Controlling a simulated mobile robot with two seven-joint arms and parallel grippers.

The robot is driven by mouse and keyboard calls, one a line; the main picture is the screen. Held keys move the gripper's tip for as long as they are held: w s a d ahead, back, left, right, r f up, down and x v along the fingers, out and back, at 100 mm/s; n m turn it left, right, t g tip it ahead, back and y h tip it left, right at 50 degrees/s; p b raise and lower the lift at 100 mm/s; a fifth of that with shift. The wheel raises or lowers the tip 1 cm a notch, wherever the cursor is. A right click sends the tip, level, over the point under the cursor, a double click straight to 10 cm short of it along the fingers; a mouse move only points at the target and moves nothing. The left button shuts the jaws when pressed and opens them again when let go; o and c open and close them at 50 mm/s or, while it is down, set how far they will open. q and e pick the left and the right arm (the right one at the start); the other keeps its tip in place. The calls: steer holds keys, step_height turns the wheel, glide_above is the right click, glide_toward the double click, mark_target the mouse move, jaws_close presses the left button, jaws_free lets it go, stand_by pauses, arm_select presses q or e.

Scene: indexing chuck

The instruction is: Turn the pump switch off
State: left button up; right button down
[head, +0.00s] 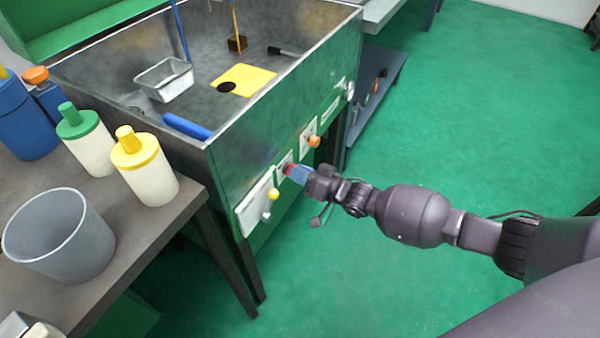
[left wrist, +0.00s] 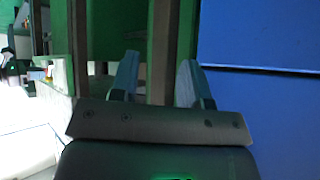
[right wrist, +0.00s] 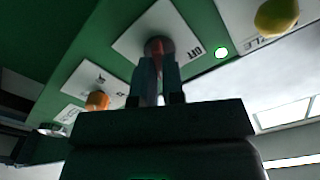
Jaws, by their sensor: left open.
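A red switch knob (right wrist: 162,49) sits on a white plate (right wrist: 134,41) marked OFF on the green front panel of the sink cabinet; I cannot read the word pump. My right gripper (right wrist: 160,75) is at this knob, its fingers close together on either side of the red handle. In the head view the right gripper (head: 294,173) reaches the panel from the right and hides most of the knob. My left gripper (left wrist: 157,75) shows only in its own wrist view, open and empty, before a green and blue background.
An orange knob (head: 314,141) is to the right of the red one, and a yellow knob (head: 273,194) to the left. Bottles and a grey bucket (head: 60,238) stand on the left table. Green floor is open at right.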

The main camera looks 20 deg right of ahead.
steer(key=shift+n, duration=0.3)
steer(key=n+p, duration=0.1)
steer(key=n, duration=1)
stand_by(0.4)
steer(key=shift+s+n, duration=0.1)
steer(key=shift+n, duration=0.2)
steer(key=c, duration=1.2)
jaws_free()
